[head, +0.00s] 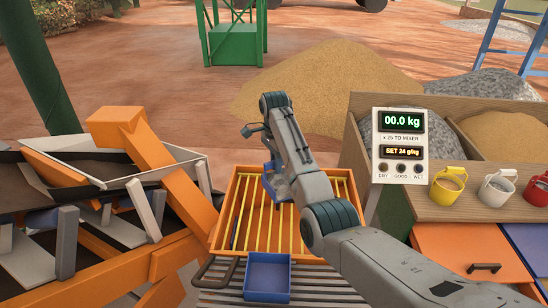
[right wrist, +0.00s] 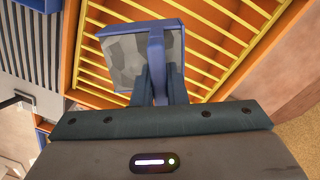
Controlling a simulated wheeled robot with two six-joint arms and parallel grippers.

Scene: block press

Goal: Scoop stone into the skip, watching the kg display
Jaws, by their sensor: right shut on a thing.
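My right gripper (head: 276,172) is shut on the handle of a blue scoop (head: 270,185), above an orange tray (head: 233,184) with yellow bars. In the right wrist view the scoop (right wrist: 163,25) shows grey, stone-like contents (right wrist: 125,58). My fingers (right wrist: 157,88) clasp its handle. The kg display (head: 402,122) reads 00.0 kg, with SET 24 g/kg below. Grey stone (head: 376,131) lies in a wooden bin at the right, partly hidden by the display. I cannot tell for sure which container is the skip. My left gripper is not in view.
A small blue box (head: 268,278) stands on grey slats in front of the tray. Yellow (head: 447,185), white (head: 496,189) and red (head: 538,190) cups stand on the wooden shelf at right. Orange machinery (head: 150,175) with a white hopper (head: 103,160) crowds the left.

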